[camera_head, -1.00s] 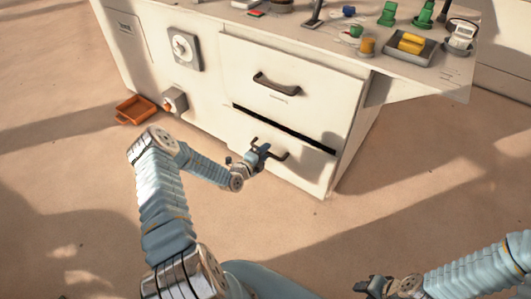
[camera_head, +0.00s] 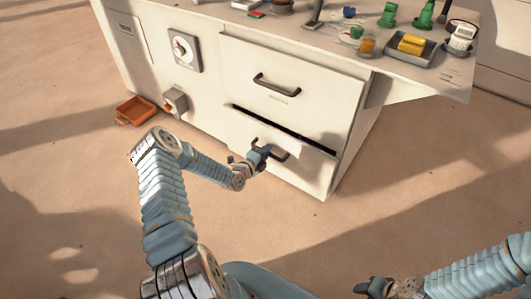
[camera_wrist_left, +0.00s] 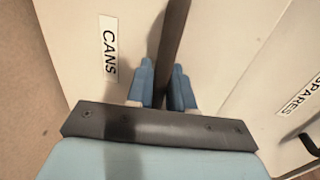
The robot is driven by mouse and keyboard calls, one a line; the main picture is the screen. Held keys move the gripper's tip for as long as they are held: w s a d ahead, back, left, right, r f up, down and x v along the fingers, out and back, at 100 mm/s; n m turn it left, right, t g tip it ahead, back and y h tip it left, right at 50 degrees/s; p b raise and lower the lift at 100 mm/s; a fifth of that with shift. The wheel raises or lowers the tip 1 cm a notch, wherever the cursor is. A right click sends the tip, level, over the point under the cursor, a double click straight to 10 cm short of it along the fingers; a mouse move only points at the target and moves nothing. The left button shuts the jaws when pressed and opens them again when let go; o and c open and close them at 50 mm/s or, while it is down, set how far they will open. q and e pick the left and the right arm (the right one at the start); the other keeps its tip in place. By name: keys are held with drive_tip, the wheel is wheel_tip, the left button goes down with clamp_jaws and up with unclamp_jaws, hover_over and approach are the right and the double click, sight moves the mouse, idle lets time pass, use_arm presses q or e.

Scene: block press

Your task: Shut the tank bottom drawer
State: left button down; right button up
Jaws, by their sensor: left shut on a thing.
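The bottom drawer (camera_head: 300,172) of the white cabinet stands slightly open, with a dark gap along its top edge. Its dark handle (camera_head: 284,156) is on the drawer front. My left gripper (camera_head: 262,152) is at this handle. In the left wrist view its blue fingers (camera_wrist_left: 165,85) are on either side of the dark handle bar (camera_wrist_left: 173,35), shut on it. A "CANS" label (camera_wrist_left: 109,48) is beside the bar. My right gripper (camera_head: 376,286) is low at the bottom edge, away from the cabinet; its finger opening is unclear.
The top drawer (camera_head: 295,75) above is shut. A dial (camera_head: 184,50) and a knob box (camera_head: 175,101) are left of the drawers. An orange tray (camera_head: 136,110) lies on the floor. Several small items stand on the top. The floor in front is clear.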

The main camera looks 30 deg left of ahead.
use_arm(q)
drive_tip(key=x, duration=0.1)
drive_tip(key=b+x, duration=0.1)
drive_tip(key=x, duration=0.1)
drive_tip(key=shift+w+r, duration=0.35)
drive_tip(key=c, duration=1.1)
unclamp_jaws()
drive_tip(key=shift+w, duration=0.1)
drive_tip(key=p+v, duration=0.2)
drive_tip(key=v, duration=1.2)
drive_tip(key=shift+a+f, duration=0.1)
drive_tip(key=shift+f, duration=0.05)
